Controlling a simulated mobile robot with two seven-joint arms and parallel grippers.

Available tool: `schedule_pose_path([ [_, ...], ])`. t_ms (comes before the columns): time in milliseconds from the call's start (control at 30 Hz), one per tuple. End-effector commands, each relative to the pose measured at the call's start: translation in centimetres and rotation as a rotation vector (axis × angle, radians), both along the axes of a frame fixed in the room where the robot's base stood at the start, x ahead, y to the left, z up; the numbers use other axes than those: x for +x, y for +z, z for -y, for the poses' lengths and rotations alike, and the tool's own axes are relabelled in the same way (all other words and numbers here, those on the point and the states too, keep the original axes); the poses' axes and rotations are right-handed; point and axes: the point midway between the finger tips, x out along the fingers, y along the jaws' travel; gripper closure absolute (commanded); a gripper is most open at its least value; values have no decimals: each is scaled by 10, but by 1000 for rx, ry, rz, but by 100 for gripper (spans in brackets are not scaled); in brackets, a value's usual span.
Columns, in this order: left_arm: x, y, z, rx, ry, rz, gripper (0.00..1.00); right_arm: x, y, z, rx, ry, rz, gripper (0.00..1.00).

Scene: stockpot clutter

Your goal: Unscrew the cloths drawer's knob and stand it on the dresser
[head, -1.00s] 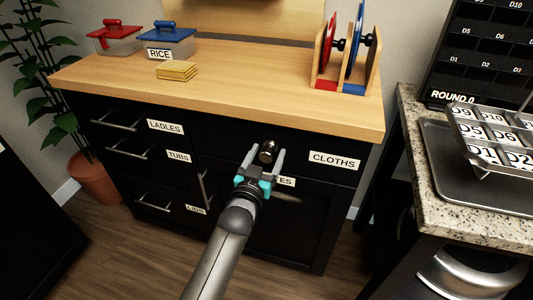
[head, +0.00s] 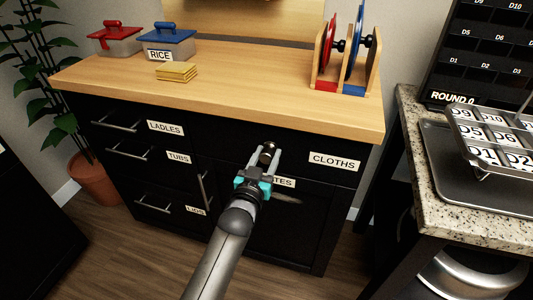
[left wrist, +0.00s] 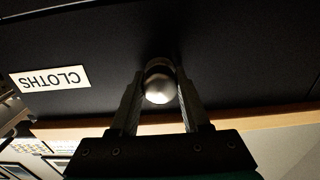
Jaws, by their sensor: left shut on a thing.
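The knob (head: 267,153) is a small round metal knob on the black front of the cloths drawer (head: 297,155), left of the CLOTHS label (head: 335,161). My left gripper (head: 265,158) is shut on the knob, with one finger on each side. In the left wrist view the shiny knob (left wrist: 159,88) sits between the fingertips, against the drawer front. The dresser (head: 230,95) has a light wooden top. My right gripper is not in view.
The top's middle is clear. A granite counter (head: 412,130) stands at right.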

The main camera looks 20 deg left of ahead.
Motion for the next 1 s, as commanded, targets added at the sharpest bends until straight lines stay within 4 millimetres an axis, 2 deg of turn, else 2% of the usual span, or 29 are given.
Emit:
schedule_pose_path([
  [133, 0, 1, 0, -42, 0, -1, 100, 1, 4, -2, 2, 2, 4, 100],
  [400, 0, 2, 0, -369, 0, -13, 100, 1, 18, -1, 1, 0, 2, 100],
  [767, 0, 1, 0, -416, -1, -13, 100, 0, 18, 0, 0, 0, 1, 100],
  [1000, 0, 1, 0, -709, -2, -25, 100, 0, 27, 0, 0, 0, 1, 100],
])
